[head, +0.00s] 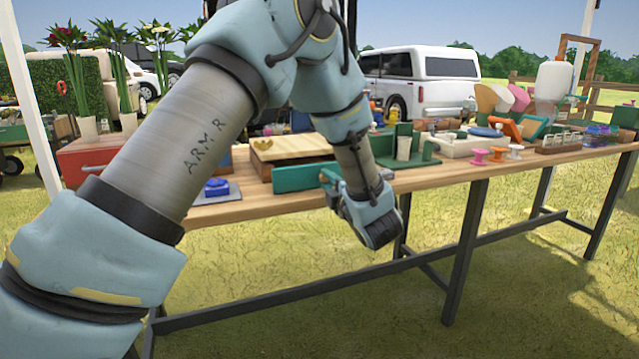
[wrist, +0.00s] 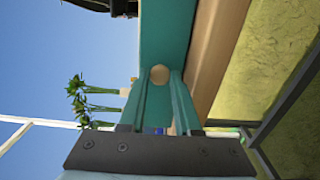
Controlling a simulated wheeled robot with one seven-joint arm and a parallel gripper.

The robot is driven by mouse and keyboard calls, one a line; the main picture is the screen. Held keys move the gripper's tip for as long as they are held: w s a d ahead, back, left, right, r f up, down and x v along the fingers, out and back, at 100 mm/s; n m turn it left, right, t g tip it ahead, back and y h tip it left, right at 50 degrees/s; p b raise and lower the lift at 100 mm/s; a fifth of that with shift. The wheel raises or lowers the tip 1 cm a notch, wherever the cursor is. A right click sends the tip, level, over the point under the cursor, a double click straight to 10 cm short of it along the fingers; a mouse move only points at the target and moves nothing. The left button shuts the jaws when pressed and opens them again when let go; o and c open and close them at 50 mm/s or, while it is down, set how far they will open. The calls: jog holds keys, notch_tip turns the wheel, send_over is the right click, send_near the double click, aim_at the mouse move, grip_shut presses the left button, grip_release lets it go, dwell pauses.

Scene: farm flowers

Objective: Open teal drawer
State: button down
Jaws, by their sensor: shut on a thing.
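The teal drawer's front panel (head: 295,177) shows near the table's front edge, below a wooden box top with a gold heart (head: 285,147). In the wrist view the teal panel (wrist: 165,35) fills the top middle, with a round, pale wooden knob (wrist: 159,74) on it. My gripper (wrist: 160,80) has its two teal fingers on either side of the knob and is shut on it. In the head view my arm and wrist hide the knob and part of the drawer's right end. How far the drawer stands out is hard to tell.
The wooden table (head: 435,177) has a red box (head: 85,160) at left and a blue item on a grey plate (head: 217,188). Green blocks (head: 405,150), a white tray (head: 455,144) and pink knobs (head: 479,156) stand to the right. The grass before the table is clear.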

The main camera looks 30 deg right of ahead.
jog(key=s, duration=0.3)
jog(key=s+b, duration=0.1)
jog(key=s, duration=0.1)
jog(key=shift+s+a, duration=0.2)
jog(key=shift+a, duration=0.1)
jog(key=c, duration=0.9)
grip_release()
jog(key=s+a+b, duration=0.1)
jog(key=s, duration=0.9)
jog(key=shift+s+a, duration=0.15)
jog(key=shift+s, duration=0.2)
jog(key=shift+s, duration=0.1)
